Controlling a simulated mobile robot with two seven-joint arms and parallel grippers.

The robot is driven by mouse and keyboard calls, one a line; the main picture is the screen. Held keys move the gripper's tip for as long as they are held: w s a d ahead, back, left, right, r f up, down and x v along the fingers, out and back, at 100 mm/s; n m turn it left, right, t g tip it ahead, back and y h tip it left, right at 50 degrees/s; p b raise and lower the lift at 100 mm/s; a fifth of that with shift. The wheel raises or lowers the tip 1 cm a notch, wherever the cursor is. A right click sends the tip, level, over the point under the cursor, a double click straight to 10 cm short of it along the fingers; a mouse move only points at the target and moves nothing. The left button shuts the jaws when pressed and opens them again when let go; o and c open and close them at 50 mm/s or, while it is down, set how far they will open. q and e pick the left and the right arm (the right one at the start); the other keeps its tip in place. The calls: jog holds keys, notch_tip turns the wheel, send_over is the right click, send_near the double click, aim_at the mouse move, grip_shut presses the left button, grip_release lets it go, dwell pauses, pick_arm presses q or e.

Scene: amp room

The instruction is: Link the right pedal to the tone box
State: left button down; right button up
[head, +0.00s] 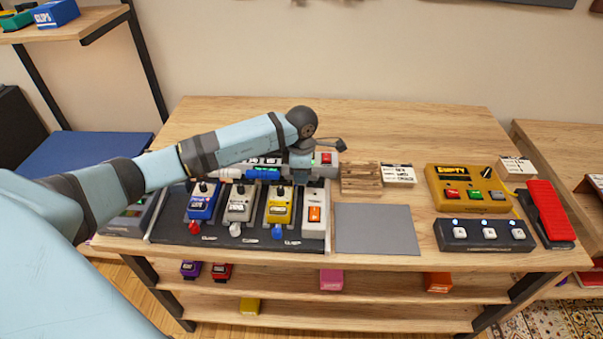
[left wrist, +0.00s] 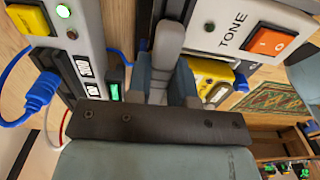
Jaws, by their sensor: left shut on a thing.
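The right pedal is the yellow one (head: 279,207) on the dark pedalboard (head: 185,233); it also shows in the left wrist view (left wrist: 208,74), partly behind my gripper. The tone box (head: 314,213) is white with an orange switch, just right of the yellow pedal. It fills the upper right of the left wrist view (left wrist: 232,22). My left gripper (head: 301,176) is above the back of these two. In the left wrist view its fingers (left wrist: 165,78) are shut on a grey plug-like piece (left wrist: 171,38). The piece's far end and any cable are hard to make out.
Blue (head: 201,203) and grey (head: 239,205) pedals stand to the left. Behind them is a long box with a blue plug (head: 262,174). Right are a wooden block (head: 361,178), a grey mat (head: 376,230) and a yellow box (head: 469,188). The back of the table is clear.

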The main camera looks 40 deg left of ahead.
pick_arm(q)
jog(key=c, duration=0.5)
grip_release()
jog(key=shift+r, duration=0.15)
jog(key=shift+r+p, duration=1.95)
jog(key=shift+r, duration=1.45)
